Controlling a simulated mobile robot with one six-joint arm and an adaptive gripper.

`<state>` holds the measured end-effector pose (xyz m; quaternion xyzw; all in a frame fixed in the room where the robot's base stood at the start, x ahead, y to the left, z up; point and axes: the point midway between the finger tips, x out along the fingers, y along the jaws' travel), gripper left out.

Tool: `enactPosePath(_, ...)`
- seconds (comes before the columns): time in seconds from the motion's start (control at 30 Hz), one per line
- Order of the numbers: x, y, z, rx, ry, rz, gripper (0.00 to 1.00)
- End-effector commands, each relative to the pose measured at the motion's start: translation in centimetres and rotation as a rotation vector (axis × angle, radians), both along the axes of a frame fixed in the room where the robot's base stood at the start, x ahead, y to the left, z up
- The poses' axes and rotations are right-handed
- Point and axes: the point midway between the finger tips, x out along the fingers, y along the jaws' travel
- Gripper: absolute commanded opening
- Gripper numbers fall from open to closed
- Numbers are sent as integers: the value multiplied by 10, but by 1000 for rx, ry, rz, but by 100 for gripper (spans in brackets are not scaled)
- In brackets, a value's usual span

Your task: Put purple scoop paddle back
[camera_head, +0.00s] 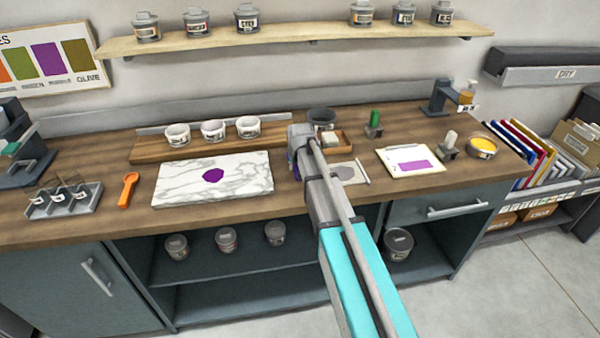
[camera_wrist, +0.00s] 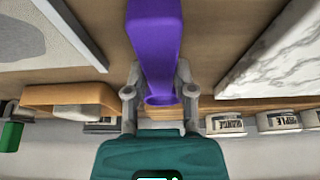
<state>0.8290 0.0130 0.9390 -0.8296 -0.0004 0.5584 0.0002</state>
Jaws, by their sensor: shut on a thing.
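The purple scoop paddle (camera_wrist: 155,45) is between the fingers of my gripper (camera_wrist: 160,98) in the wrist view, its wide end toward the top of the picture. My gripper is shut on it. In the head view my gripper (camera_head: 299,150) is over the counter just right of the marble slab (camera_head: 165,178), and only a small purple bit of the paddle (camera_head: 297,172) shows below it. An orange scoop paddle (camera_head: 130,188) lies on the counter left of the slab. A purple ink patch (camera_head: 213,175) is on the slab.
White labelled cups (camera_head: 212,130) stand on a wooden board behind the slab. A grey slotted rack (camera_head: 62,203) is at the left. A dark bowl (camera_head: 321,117) and small wooden tray (camera_wrist: 40,95) are near my gripper. A purple-marked sheet (camera_head: 408,162) lies to the right.

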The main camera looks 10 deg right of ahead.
Motion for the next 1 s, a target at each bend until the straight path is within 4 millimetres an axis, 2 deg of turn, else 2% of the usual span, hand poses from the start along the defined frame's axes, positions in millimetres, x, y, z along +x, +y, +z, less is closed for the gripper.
enactPosePath(0.03,0,0,-8,0,0,0,0)
enactPosePath(0.13,0,0,-13,0,0,0,0)
enactPosePath(0.67,0,0,-16,0,0,0,0)
enactPosePath(0.7,0,0,-16,0,0,-1,35)
enactPosePath(0.87,0,0,-15,0,0,-1,65)
enactPosePath(0.9,0,0,-15,0,0,-1,68)
enactPosePath(1.0,0,-1,-15,0,0,-1,68)
